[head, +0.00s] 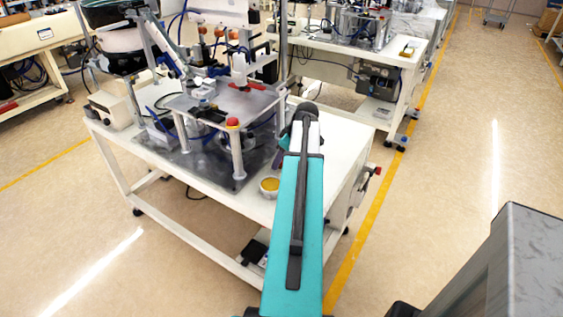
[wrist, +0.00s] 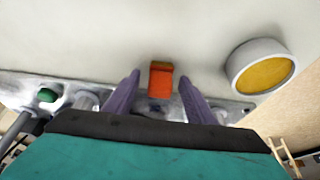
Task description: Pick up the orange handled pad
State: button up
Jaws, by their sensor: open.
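The orange handled pad (wrist: 161,82) shows in the wrist view as a small orange block with a darker brown end, lying on the white table top. My gripper (wrist: 159,76) is open, with one purple finger to the left of the pad and one to the right. Gaps show between the pad and both fingers. I cannot tell how far the fingertips are above the table.
A round grey cup with yellow contents (wrist: 263,72) stands right of the pad; the head view shows it near the table edge (head: 269,186). A metal fixture with a raised plate (head: 225,100) and red-topped post (head: 233,122) stands on the white table (head: 210,195).

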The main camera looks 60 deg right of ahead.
dwell(0.3)
jog(key=c, duration=1.2)
jog(key=shift+r, duration=0.25)
jog(key=shift+r+b, duration=0.5)
jog(key=shift+r, duration=0.95)
jog(key=s+a, duration=0.2)
jog(key=s, duration=0.2)
jog(key=s+a+r+b, duration=0.1)
jog(key=s+a, duration=0.1)
jog(key=s, duration=0.3)
jog(key=s+a+b, duration=0.1)
jog(key=s+a, duration=0.2)
jog(key=s, duration=0.2)
jog(key=shift+s+r, duration=0.2)
jog(key=shift+r, duration=0.15)
